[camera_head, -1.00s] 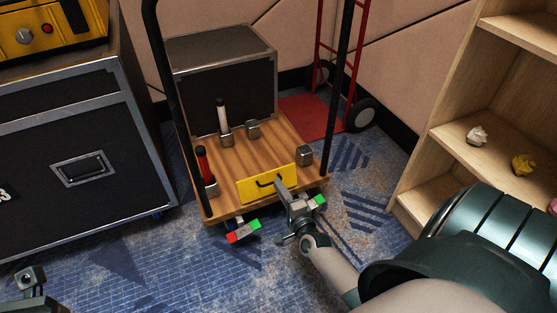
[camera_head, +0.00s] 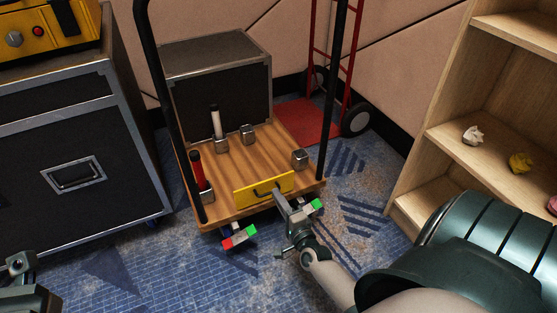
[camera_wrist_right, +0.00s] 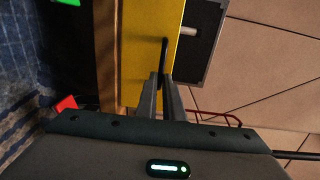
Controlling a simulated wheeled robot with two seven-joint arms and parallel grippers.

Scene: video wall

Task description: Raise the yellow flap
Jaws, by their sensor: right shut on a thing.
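The yellow flap (camera_head: 250,198) is at the front edge of a wooden cart deck (camera_head: 236,160), overlapping the boards in the head view. I cannot tell its exact tilt. It has a black handle (camera_head: 262,192). My right gripper (camera_head: 279,194) is shut on that handle, coming from the front right. In the right wrist view the flap (camera_wrist_right: 140,50) is a large yellow panel, and the gripper (camera_wrist_right: 164,78) closes on the dark handle (camera_wrist_right: 164,50). Part of my left arm's end (camera_head: 20,270) shows at the lower left; its jaws are not clear.
The deck carries a red cylinder (camera_head: 197,170), a white cylinder (camera_head: 215,122), metal blocks (camera_head: 248,133) and a dark case (camera_head: 218,85). Black cart posts (camera_head: 165,90) rise at both sides. A wooden shelf (camera_head: 450,150) stands right, a black flight case (camera_head: 75,150) left.

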